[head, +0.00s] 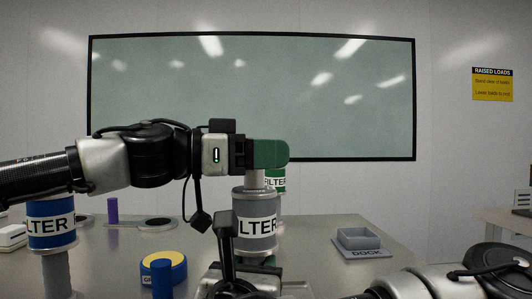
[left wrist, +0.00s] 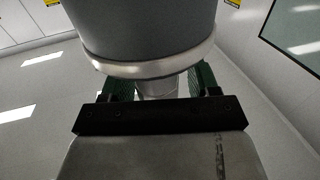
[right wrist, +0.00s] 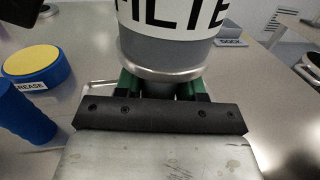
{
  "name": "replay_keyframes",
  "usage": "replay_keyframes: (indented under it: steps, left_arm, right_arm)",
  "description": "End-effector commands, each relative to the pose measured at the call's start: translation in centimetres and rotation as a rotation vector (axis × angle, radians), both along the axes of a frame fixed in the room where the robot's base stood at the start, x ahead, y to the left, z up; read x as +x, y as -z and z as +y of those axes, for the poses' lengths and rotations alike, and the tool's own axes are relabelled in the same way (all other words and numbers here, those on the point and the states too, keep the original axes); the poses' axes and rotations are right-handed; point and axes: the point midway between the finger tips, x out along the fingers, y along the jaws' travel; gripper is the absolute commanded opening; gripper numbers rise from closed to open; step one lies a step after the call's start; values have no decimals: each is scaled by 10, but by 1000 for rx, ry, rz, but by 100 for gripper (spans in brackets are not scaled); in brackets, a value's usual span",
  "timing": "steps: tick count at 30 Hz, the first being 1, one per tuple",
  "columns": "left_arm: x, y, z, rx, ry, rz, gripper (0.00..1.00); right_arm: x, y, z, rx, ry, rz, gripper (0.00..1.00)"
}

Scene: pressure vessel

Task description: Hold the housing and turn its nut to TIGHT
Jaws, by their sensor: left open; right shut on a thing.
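The grey housing (head: 255,215), with a white FILTER label and pale metal rims, stands upright at the centre of the head view. My left gripper (head: 268,153) is at its top, open, with green fingers on either side of the narrow pale neck (head: 255,179). In the left wrist view this neck (left wrist: 157,87) sits between the fingers with gaps. My right gripper (right wrist: 162,88) is shut on the housing's narrow lower neck, just under the bottom rim (right wrist: 162,74). I cannot tell which part is the nut, and no TIGHT mark is visible.
A blue filter (head: 51,222) stands on a grey post at left; a green one (head: 276,180) is behind the housing. A yellow-topped grease tin (head: 162,264), blue cylinder (head: 162,280) and purple cylinder (head: 112,210) stand left. A grey DOCK tray (head: 359,240) sits right, with bare table around it.

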Motion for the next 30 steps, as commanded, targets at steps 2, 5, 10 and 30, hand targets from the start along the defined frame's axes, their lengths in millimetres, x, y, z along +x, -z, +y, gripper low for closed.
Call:
replay_keyframes:
  steps: [2,5,10,30]
  left_arm:
    - [0,0,0,-1,0,0,61]
    - [0,0,0,0,0,0,61]
    - [0,0,0,0,0,0,38]
    - [-1,0,-1,-2,140,3,11]
  right_arm:
    - [0,0,0,0,1,0,3]
    - [0,0,0,-1,1,0,3]
    - [0,0,0,-1,1,1,3]
    - [0,0,0,-1,1,0,3]
